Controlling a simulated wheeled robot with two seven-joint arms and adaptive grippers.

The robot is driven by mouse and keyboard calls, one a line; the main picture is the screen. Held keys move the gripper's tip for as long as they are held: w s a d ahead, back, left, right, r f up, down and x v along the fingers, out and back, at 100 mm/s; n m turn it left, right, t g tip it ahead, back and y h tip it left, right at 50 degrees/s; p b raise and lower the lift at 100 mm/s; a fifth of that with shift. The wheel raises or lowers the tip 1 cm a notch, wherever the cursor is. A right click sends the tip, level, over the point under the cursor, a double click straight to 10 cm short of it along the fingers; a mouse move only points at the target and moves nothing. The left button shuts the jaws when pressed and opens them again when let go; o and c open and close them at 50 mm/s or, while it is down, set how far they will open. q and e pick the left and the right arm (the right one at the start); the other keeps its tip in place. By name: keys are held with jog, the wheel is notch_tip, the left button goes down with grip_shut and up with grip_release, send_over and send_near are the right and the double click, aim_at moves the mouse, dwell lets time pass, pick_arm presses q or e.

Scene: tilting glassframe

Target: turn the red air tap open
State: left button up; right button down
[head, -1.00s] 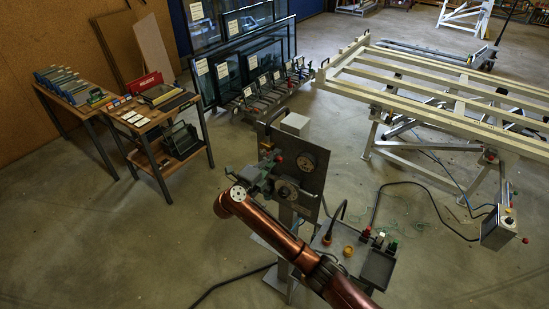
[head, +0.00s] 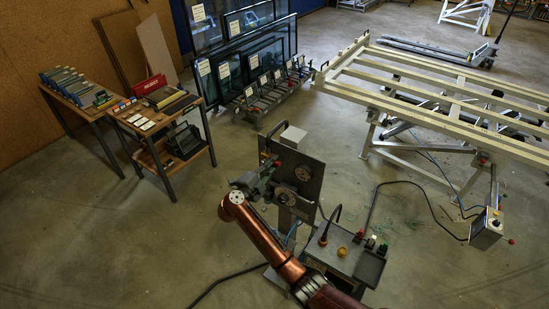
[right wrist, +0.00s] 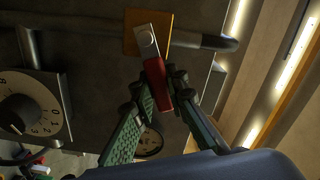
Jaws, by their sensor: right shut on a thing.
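The red air tap (right wrist: 157,84) shows in the right wrist view as a short red lever with a pale metal end over a yellow plate (right wrist: 133,42). My right gripper (right wrist: 158,92) has its green fingers on both sides of the lever and is shut on it. In the head view my right gripper (head: 262,181) is at the left side of the dark upright panel (head: 311,178); there the tap is too small and covered to make out. The lever's lower end is partly hidden between the fingers. My left gripper is not in view.
A numbered dial (right wrist: 30,108) sits left of the tap, and a grey pipe (right wrist: 90,28) runs behind it. A control box (head: 338,256) stands low right of the panel. A cream tilting frame (head: 440,103) fills the right; clear floor lies left of the panel.

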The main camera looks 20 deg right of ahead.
jog(key=shift+w+a+r+n+p, duration=0.1)
jog(key=shift+r+n+p, duration=0.05)
jog(key=shift+n+p, duration=0.65)
jog(key=shift+w+a+r+n+p, duration=0.15)
jog(key=shift+n+p, duration=0.35)
jog(key=shift+p, duration=0.55)
jog(key=c, duration=1.9)
grip_release()
jog(key=shift+r, duration=0.35)
notch_tip(320, 180, up, 10)
jog(key=shift+f, duration=0.25)
jog(key=shift+c, duration=0.4)
